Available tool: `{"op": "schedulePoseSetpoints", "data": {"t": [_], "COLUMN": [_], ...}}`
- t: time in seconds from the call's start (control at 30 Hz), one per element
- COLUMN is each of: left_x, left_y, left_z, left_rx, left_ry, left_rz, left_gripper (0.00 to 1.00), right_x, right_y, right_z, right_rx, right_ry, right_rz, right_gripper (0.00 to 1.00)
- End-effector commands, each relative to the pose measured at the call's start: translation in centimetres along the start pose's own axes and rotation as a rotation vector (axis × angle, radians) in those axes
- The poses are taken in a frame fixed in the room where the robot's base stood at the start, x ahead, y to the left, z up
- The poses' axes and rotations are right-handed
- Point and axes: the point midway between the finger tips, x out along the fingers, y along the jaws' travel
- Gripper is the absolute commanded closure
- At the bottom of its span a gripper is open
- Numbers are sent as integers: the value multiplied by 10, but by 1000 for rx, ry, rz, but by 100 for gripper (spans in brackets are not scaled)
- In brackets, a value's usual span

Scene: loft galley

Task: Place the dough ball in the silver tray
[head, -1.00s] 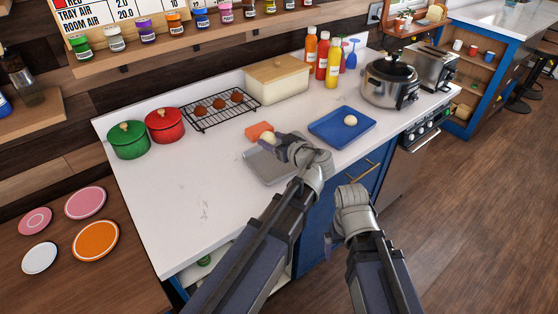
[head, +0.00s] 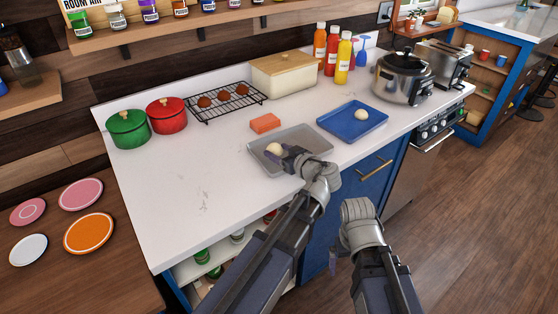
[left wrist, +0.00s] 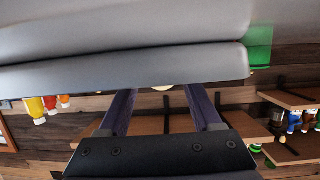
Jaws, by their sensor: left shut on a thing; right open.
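The silver tray (head: 318,139) lies on the white counter near its front edge. My left gripper (head: 283,152) is over the tray, shut on a pale dough ball (head: 274,148). The ball appears inside the tray's outline, low over its left part; I cannot tell whether it touches the bottom. In the left wrist view only a sliver of the ball (left wrist: 163,87) shows between the fingers, below a large grey surface that looks like the tray. A second dough ball (head: 362,115) sits on the blue tray (head: 345,125). My right gripper (head: 333,262) hangs open and empty before the cabinet.
An orange block (head: 265,123) lies behind the silver tray. A wire rack (head: 228,109) with brown balls, a bread box (head: 285,83), red pot (head: 167,116) and green pot (head: 128,129) stand behind. Sauce bottles and a cooker (head: 402,80) are at right. The counter's left front is clear.

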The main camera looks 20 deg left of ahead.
Motion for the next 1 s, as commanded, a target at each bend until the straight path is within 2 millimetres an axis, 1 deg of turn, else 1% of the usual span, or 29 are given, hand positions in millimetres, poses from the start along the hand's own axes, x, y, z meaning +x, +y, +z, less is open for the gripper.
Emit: {"op": "schedulePoseSetpoints", "data": {"t": [0.03,0.07,0.33,0.47,0.5,0.77,1.0], "left_x": [4,4,3,4,5,4,4], "left_y": [0,0,0,0,0,0,0], "left_z": [11,13,11,15,15,14,14], "left_rx": [0,0,0,0,0,0,0], "left_ry": [0,0,0,0,0,0,0], "left_rz": [0,0,0,0,0,0,0], "left_gripper": [89,89,89,89,33,4,4], "right_x": [12,13,11,15,15,14,14], "right_y": [-1,-1,-1,-2,-2,-1,-1], "right_z": [-1,-1,-1,-1,-1,-1,-1], "right_rx": [0,0,0,0,0,0,0], "right_ry": [0,0,0,0,0,0,0], "right_rz": [0,0,0,0,0,0,0], "right_gripper": [0,0,0,0,0,0,0]}}
